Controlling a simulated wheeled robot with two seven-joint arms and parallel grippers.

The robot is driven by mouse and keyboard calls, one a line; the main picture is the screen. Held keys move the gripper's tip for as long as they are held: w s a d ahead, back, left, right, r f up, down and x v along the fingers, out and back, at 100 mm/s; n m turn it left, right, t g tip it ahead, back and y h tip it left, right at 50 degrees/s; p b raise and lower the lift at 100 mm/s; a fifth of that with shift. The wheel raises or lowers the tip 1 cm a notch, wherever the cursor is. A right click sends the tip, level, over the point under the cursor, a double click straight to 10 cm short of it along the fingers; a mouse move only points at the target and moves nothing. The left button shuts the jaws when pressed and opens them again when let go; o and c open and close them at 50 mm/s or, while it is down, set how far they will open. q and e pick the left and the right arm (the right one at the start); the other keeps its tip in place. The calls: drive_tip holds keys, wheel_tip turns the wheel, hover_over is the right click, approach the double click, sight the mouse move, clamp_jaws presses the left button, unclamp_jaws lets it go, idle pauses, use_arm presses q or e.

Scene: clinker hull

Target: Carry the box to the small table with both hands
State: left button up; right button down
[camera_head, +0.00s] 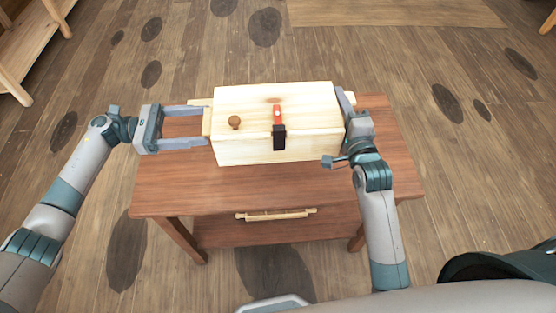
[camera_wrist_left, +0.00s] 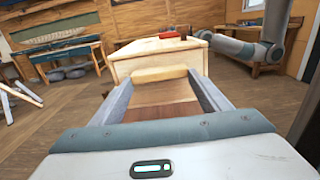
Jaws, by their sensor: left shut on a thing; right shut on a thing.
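The pale wooden box (camera_head: 305,148) has a small brown knob and a red and black latch. It is over the dark reddish wooden table (camera_head: 270,190); I cannot tell whether it rests on it or hangs just above. My left gripper (camera_head: 206,121) is shut on the handle at the box's left end. The left wrist view shows that handle (camera_wrist_left: 160,74) between the fingertips, with the box (camera_wrist_left: 158,57) behind. My right gripper (camera_head: 346,103) is at the box's right end, shut on its handle, which is mostly hidden.
The table's front drawer has a light wooden bar handle (camera_head: 276,214). A wooden shelf unit (camera_head: 28,45) stands at the far left. The plank floor around the table is mostly clear. The left wrist view shows a workbench (camera_wrist_left: 62,50) against the wall.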

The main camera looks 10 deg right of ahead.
use_arm(q)
drive_tip(key=shift+w+r, duration=0.1)
use_arm(e)
drive_tip(key=shift+w+d+r, duration=0.1)
drive_tip(key=shift+d+r, duration=0.05)
idle(0.3)
